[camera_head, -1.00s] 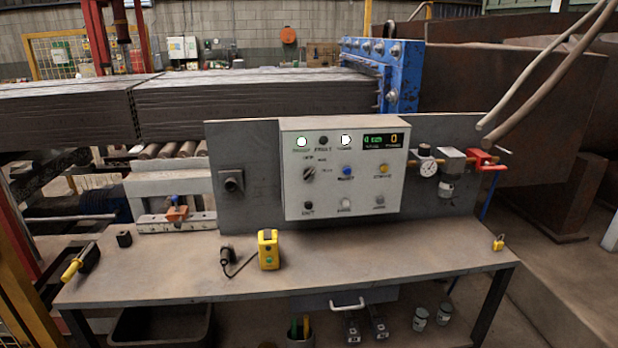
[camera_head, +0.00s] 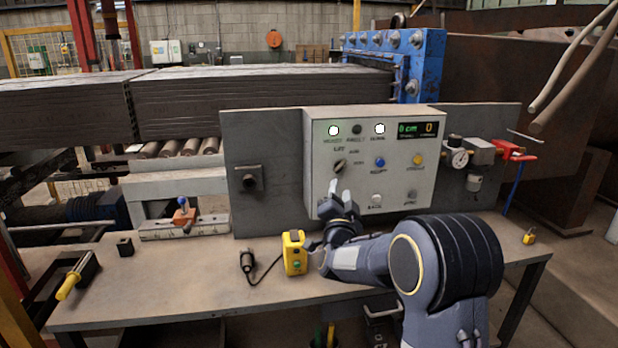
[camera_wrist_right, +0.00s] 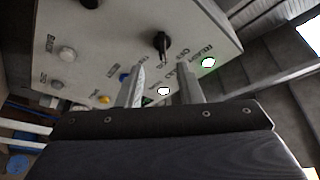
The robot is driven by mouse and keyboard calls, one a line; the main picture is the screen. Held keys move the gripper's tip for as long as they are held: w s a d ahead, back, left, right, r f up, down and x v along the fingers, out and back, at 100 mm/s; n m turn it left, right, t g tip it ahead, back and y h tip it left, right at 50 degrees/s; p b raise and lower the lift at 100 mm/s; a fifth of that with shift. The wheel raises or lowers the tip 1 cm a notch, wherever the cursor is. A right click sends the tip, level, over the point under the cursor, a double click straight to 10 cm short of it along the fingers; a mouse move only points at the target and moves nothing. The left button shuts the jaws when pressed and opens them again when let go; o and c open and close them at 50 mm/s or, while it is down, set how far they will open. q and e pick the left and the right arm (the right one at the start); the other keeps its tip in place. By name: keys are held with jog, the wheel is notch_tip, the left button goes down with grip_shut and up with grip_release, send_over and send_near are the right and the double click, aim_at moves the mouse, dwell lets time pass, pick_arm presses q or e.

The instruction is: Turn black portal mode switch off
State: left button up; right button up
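The black mode switch (camera_head: 339,166) is a rotary knob on the grey control panel (camera_head: 412,185), left of the blue button. Its pointer is tilted in the head view; the small labels around it are hard to read. My right gripper (camera_head: 340,190) is just below the switch in the head view, in front of the panel. In the right wrist view the gripper (camera_wrist_right: 162,76) is open, its two fingers apart and empty. The black switch (camera_wrist_right: 162,44) shows beyond the fingertips, between their lines and not touched. My left gripper is not in view.
Lit lamps (camera_head: 333,130) and a display (camera_head: 417,130) sit above the switch. A blue button (camera_head: 379,162) and a yellow button (camera_head: 417,160) are to its right. A yellow box (camera_head: 294,254) stands on the workbench (camera_head: 190,292) beside my right wrist.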

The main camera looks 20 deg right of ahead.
aim_at(340, 170)
jog(key=shift+h, duration=0.3)
jog(key=p+x, duration=0.2)
jog(key=x, duration=0.6)
jog(key=shift+a, duration=0.15)
grip_shut()
